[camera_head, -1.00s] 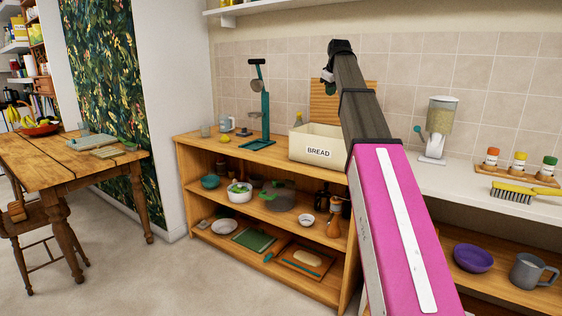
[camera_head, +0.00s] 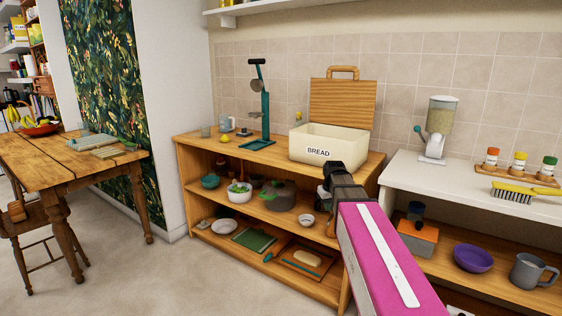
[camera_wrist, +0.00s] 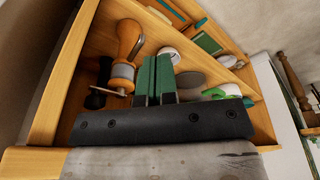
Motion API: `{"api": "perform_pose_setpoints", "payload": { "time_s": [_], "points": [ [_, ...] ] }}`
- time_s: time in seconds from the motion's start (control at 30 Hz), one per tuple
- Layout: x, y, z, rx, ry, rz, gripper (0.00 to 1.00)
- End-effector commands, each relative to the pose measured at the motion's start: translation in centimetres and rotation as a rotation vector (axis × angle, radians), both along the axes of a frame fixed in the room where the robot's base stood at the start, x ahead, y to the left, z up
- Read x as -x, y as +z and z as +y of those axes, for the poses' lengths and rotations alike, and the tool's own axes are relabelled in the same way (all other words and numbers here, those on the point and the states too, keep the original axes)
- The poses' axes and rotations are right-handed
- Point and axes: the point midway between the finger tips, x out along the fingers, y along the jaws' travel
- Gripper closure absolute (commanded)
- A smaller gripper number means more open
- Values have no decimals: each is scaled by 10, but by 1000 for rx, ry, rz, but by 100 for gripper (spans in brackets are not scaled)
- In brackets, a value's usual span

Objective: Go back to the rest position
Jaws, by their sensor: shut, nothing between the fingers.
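My gripper (camera_head: 328,192) is in front of the right end of the wooden cupboard (camera_head: 362,172), below its top. In the wrist view its two green fingers (camera_wrist: 155,80) are together and hold nothing. Past the fingers that view shows shelves with an orange-and-grey grinder-like item (camera_wrist: 126,50), a white bowl (camera_wrist: 169,53) and a grey lid (camera_wrist: 192,79). In the head view my arm covers part of the right end of the shelves.
A cream bread box (camera_head: 318,152) with a wooden board behind it stands on the cupboard top. A pot (camera_head: 280,194) and a small white bowl (camera_head: 307,220) are on the middle shelf. A white counter (camera_head: 470,192) is at right. The floor at left front is clear.

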Motion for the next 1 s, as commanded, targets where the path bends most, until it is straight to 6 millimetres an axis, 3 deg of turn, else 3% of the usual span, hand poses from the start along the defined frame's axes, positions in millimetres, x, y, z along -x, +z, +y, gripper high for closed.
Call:
{"api": "perform_pose_setpoints", "payload": {
  "time_s": [0.03, 0.3, 0.6, 0.77, 1.0],
  "points": [
    [21, -20, 1, -2, -20, 19, 100],
    [100, -102, 2, -10, -132, 100, 100],
    [182, -164, 4, -8, -242, 175, 100],
    [201, -177, 4, -6, -269, 191, 100],
    [203, -180, 4, -7, -276, 194, 100]
  ]
}}
